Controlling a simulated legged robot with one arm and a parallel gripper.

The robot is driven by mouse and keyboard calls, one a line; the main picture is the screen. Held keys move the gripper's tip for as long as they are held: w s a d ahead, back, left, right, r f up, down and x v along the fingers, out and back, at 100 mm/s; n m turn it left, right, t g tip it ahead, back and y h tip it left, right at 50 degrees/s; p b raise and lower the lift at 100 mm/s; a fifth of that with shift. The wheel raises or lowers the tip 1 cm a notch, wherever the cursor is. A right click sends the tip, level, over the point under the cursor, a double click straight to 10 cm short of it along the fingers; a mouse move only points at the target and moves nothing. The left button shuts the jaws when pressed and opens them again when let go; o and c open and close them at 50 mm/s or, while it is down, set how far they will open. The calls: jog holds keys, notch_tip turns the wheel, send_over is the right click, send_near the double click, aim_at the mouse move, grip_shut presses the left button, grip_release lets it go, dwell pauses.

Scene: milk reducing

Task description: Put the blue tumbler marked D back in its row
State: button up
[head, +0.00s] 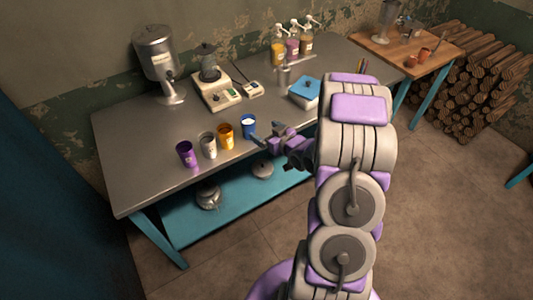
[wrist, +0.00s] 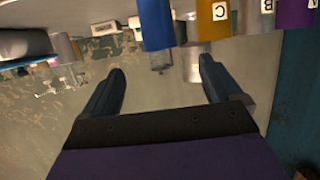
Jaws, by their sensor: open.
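The blue tumbler (head: 249,130) stands upright on the metal table, at the right end of a line of tumblers, with something white inside it. No letter is readable on it. It shows upside down at the top of the wrist view (wrist: 157,28). My gripper (head: 266,135) is open and empty, just right of and in front of the blue tumbler. In the wrist view the open fingers (wrist: 161,68) point towards the blue tumbler, which lies beyond them, apart from both.
Left of the blue tumbler stand orange C (head: 226,136), grey B (head: 208,147) and purple (head: 187,156) tumblers. Behind are a scale (head: 218,95), a metal cup (head: 284,76) and a blue box (head: 305,92). The table's (head: 140,183) front left is clear.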

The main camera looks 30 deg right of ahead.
jog(key=s+a+r+m+g+h, duration=0.1)
jog(key=s+a+r+g+h, duration=0.4)
jog(key=s+r+g, duration=0.55)
jog(key=s+a+r+g+y, duration=0.1)
jog(key=s+a+r+g, duration=0.1)
jog(key=s+a, duration=0.3)
jog(key=s+a+r+g+y, duration=0.1)
jog(key=s+a, duration=0.4)
jog(key=s, duration=0.9)
jog(key=s+a+r+g+y, duration=0.1)
jog(key=s+a+r+g, duration=0.1)
jog(key=s+a, duration=0.4)
jog(key=s, duration=0.3)
jog(key=shift+s+r+m+g, duration=0.15)
jog(key=shift+r+m+g, duration=0.15)
jog(key=shift+r+g, duration=0.05)
